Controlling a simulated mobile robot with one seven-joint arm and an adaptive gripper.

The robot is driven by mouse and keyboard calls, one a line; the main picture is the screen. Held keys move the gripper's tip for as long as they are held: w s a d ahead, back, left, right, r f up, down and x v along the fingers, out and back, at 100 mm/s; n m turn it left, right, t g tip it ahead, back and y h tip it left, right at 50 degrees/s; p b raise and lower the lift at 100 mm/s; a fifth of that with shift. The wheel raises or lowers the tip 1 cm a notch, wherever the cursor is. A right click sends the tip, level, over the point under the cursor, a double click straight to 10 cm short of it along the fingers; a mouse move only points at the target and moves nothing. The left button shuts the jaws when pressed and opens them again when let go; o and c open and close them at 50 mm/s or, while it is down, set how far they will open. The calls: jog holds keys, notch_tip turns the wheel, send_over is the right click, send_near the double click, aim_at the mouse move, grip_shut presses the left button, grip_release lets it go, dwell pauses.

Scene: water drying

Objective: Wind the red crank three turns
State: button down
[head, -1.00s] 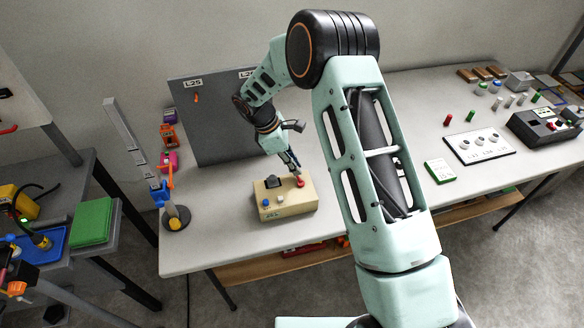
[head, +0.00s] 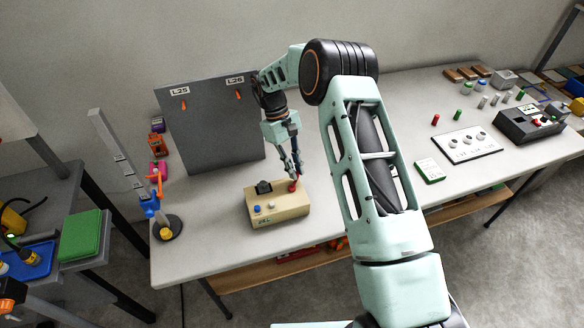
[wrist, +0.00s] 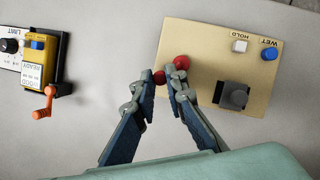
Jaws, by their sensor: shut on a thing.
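The red crank (head: 293,187) sits at the right of the top of a beige box (head: 281,211). In the wrist view, a round red part (wrist: 181,62) shows beside the fingertips, and another red part (wrist: 160,77) is between them, mostly hidden. My gripper (head: 294,178) reaches down from above and is shut on the crank's red handle. Its fingertips also show in the wrist view (wrist: 163,86). The box also carries a blue button (wrist: 269,54) marked WET, a white button (wrist: 240,46) marked HOLD and a black square knob (wrist: 233,95).
A grey upright panel (head: 205,125) stands behind the box. A post with blue and orange parts (head: 159,190) stands at the left. An orange-handled yellow device (wrist: 45,100) is left in the wrist view. Table right of the box is partly hidden by my arm.

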jog(key=shift+s+d+m+g+y, duration=0.15)
jog(key=shift+d+m+g+y, duration=0.2)
jog(key=shift+m, duration=0.55)
jog(key=c, duration=2)
grip_release()
jog(key=shift+o, duration=0.2)
jog(key=v, duration=1.2)
jog(key=shift+s+a, duration=0.1)
jog(key=shift+s, duration=0.05)
